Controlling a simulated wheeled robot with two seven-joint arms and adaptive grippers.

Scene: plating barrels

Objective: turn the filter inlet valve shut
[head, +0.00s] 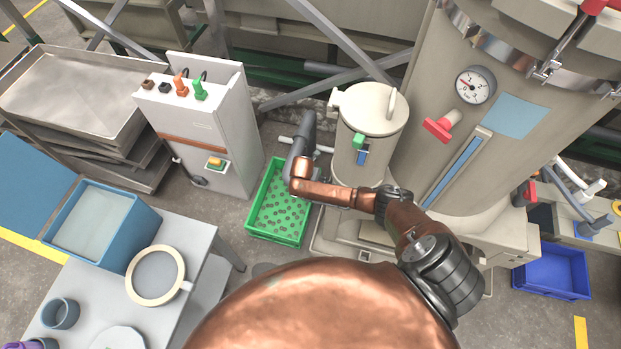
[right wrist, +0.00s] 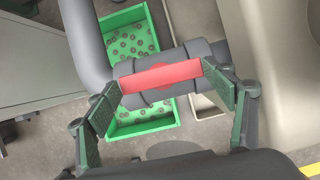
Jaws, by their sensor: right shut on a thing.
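In the right wrist view a red valve handle (right wrist: 160,76) lies roughly along a short grey pipe body (right wrist: 150,97). My right gripper (right wrist: 163,86) has one green-grey finger at each end of this handle and is shut on it. The pipe joins a thicker grey upright pipe (right wrist: 87,42) at the left. In the head view my copper right arm reaches towards a grey pipe (head: 303,135) beside the small filter canister (head: 372,112); the fingers and the held handle are not visible there. My left gripper is not in view.
A green crate (head: 251,213) with small parts stands on the floor below the pipe. A control cabinet (head: 225,125) is to its left, a large beige tank (head: 415,150) with another red handle (head: 440,126) to the right. A grey table (head: 205,240) fills the lower left.

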